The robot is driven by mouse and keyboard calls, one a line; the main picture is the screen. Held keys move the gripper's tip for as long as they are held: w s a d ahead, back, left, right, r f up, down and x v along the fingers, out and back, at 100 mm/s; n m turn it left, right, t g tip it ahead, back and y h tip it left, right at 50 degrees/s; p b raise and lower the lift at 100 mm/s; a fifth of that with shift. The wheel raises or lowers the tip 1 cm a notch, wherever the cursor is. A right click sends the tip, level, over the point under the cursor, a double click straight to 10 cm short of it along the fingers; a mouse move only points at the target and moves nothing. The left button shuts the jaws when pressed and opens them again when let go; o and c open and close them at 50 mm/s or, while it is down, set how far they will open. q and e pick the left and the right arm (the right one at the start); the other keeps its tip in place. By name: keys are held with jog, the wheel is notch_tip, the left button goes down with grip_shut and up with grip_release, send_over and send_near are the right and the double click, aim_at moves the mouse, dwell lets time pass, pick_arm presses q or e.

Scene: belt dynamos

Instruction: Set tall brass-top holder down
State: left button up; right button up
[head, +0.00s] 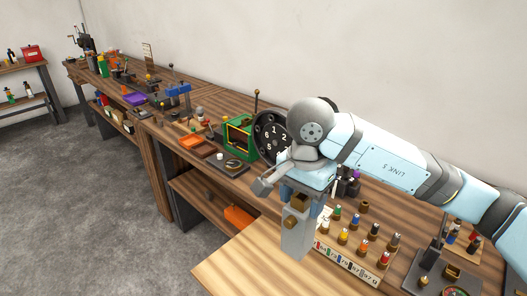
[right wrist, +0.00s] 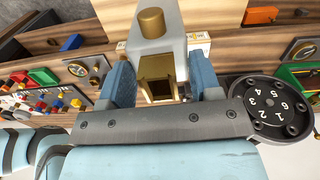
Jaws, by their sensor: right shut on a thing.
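The tall brass-top holder (head: 296,240) is a grey tapered block with a brass socket at its top and a brass knob on its side. My right gripper (head: 301,203) is shut on its upper part, with one blue finger on each side. In the head view the holder hangs upright below the gripper, in front of the labelled peg rack; I cannot tell whether its base touches anything. In the right wrist view the holder (right wrist: 153,48) sits between the blue fingers of the gripper (right wrist: 163,80), with its brass socket facing the camera. My left gripper is not in view.
The rack (head: 345,255) holds several coloured pegs just right of the holder. A black numbered dial (head: 268,134) and a green box (head: 237,139) stand behind. A light wooden surface (head: 235,272) at the front left is clear. An orange bin (head: 239,217) sits on the shelf below.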

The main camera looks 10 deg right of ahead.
jog(key=shift+d, duration=0.15)
jog(key=s+d+f+n+p, duration=0.1)
jog(key=d+f+n+p, duration=0.5)
jog(key=d+n+p, duration=0.2)
jog(key=shift+s+d+f+n+p, duration=0.35)
jog(key=shift+d+n, duration=0.3)
jog(key=shift+n, duration=0.25)
jog(key=shift+w, duration=0.1)
